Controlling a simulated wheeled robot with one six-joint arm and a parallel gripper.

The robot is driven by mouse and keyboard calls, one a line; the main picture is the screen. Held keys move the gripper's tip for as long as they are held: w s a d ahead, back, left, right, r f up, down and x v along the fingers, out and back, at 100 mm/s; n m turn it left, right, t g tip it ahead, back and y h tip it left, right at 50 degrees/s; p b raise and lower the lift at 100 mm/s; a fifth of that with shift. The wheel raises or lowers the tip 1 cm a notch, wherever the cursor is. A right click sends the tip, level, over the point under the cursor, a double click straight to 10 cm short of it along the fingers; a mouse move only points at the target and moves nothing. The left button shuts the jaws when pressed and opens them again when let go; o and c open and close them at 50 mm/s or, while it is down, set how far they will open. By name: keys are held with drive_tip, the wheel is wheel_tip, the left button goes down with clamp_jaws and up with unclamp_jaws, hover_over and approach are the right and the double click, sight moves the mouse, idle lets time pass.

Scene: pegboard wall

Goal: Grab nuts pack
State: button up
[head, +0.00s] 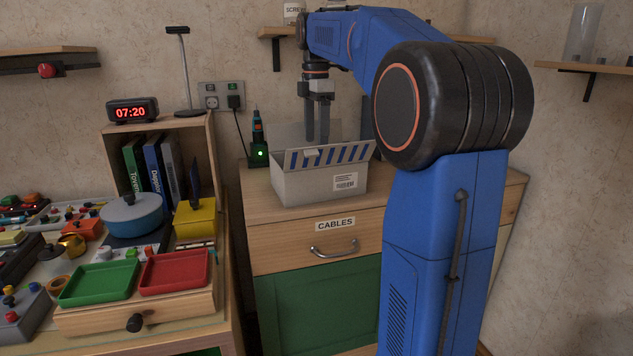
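My gripper (318,138) points straight down over an open white cardboard box (292,187) with a blue-striped front flap. A narrow gap shows between its two grey fingers. The fingertips reach the top edge of the flap, and their ends may be hidden behind it. I cannot tell whether anything is between the tips. No nuts pack can be made out in this view. The inside of the box is hidden by its front wall and flap.
The box stands on a wooden cabinet (288,222) with a CABLES drawer. A dark device with a green light (259,153) stands left of it. A cluttered bench with a green tray (98,283) and a red tray (174,272) is at left. Wall shelves hang above.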

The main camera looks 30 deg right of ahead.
wheel_tip(320, 180, down, 11)
drive_tip(key=shift+s+f, duration=0.1)
drive_tip(key=shift+f, duration=0.05)
idle(0.5)
drive_tip(key=shift+c, duration=0.6)
drive_tip(key=c, duration=1.1)
